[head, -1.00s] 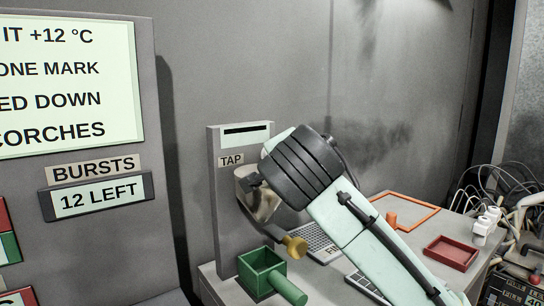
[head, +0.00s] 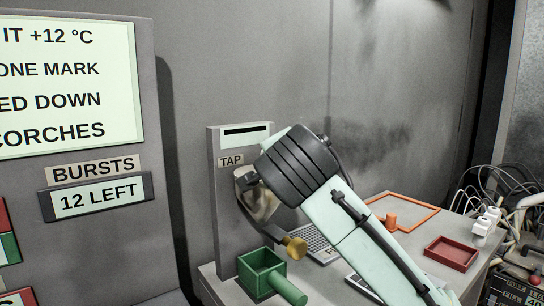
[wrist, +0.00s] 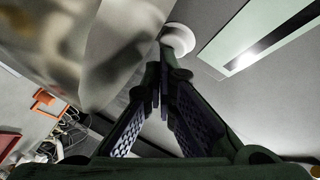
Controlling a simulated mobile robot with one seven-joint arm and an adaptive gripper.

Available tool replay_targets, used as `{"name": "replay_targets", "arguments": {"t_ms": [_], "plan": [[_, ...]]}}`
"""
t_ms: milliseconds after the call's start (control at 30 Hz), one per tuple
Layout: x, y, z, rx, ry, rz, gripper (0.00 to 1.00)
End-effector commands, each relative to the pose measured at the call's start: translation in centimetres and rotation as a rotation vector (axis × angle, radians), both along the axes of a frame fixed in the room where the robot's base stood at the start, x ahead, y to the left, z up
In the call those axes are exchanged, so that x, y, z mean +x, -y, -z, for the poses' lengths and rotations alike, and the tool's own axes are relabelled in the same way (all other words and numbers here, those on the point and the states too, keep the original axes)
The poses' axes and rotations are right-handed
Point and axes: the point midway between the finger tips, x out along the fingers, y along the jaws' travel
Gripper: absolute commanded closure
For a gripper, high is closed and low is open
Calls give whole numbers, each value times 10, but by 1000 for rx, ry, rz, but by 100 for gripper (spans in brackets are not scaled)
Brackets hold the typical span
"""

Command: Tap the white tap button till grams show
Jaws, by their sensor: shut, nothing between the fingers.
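The white tap button (wrist: 180,38) shows in the wrist view as a round white disc just beyond my fingertips. My gripper (wrist: 163,70) is shut and empty, its tips close below the button; I cannot tell whether they touch it. In the head view my arm hides the button. The tap panel (head: 226,215) stands upright with a TAP label (head: 230,161). Its pale display (head: 262,131) has a dark strip with no readable figures. The display also shows at upper right in the wrist view (wrist: 225,45).
A metal vessel (head: 259,207) with a brass knob (head: 295,247) is beside the panel, above a green box (head: 246,273) with a green handle (head: 289,291). A laptop (head: 318,243), orange frame (head: 426,209) and red tray (head: 451,253) lie on the bench.

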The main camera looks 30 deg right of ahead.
Motion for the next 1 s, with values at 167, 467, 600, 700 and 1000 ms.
{"name": "replay_targets", "arguments": {"t_ms": [167,467,600,700,1000], "plan": [[2,-1,0,0,0,-1,100],[3,-1,0,0,0,0,100],[0,0,0,0,0,-1,100],[-4,0,0,1,1,-1,100],[-15,1,0,0,0,-1,100]]}}
